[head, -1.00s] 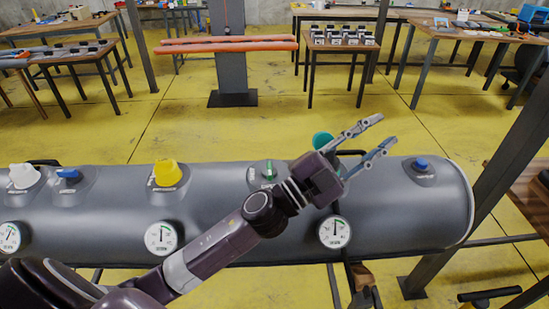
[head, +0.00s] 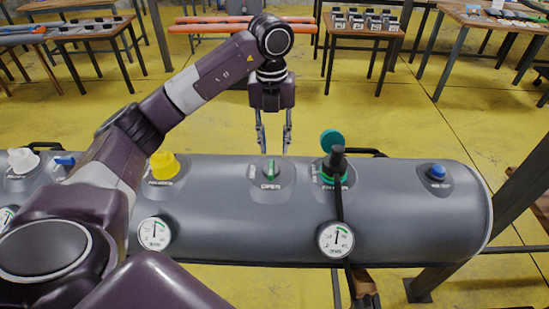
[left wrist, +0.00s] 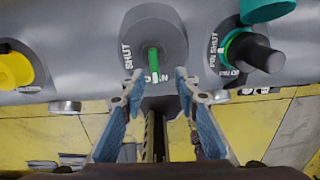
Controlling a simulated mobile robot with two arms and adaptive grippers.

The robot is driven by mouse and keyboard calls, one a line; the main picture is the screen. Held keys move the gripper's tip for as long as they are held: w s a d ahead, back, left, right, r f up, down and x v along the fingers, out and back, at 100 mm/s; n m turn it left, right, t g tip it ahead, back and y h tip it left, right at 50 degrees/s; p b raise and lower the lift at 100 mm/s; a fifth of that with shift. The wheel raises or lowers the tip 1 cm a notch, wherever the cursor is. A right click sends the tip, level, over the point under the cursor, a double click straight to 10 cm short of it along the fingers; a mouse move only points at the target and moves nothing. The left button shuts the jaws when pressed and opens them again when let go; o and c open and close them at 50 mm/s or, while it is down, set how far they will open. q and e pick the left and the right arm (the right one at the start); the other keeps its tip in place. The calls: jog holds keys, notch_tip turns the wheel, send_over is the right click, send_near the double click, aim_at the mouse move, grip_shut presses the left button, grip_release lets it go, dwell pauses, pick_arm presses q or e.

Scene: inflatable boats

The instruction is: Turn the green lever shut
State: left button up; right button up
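The green lever (head: 271,170) stands on a round grey plate on top of the grey inflatable tube (head: 400,225). It also shows in the left wrist view (left wrist: 153,62), where its end points at the word OPEN; the word SHUT is to its upper left. My left gripper (head: 274,146) points down just above and behind the lever in the head view. In the left wrist view its two fingers (left wrist: 157,82) are apart, one on each side of the lever's near end, with nothing between them. I cannot tell whether they touch it. My right gripper is not in view.
A black hose fitting with a green collar (head: 334,182) and open teal cap (head: 332,140) stands right of the lever. A yellow cap (head: 164,166) is left, a blue valve (head: 437,172) far right. A gauge (head: 335,239) sits on the near side.

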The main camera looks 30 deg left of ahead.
aim_at(271, 165)
pick_arm(q)
jog(key=shift+s+a, duration=0.15)
jog(key=shift+a, duration=0.3)
jog(key=shift+f, duration=0.45)
notch_tip(271, 165, down, 7)
jog(key=shift+r+p, duration=0.2)
jog(key=shift+p, duration=0.65)
grip_shut()
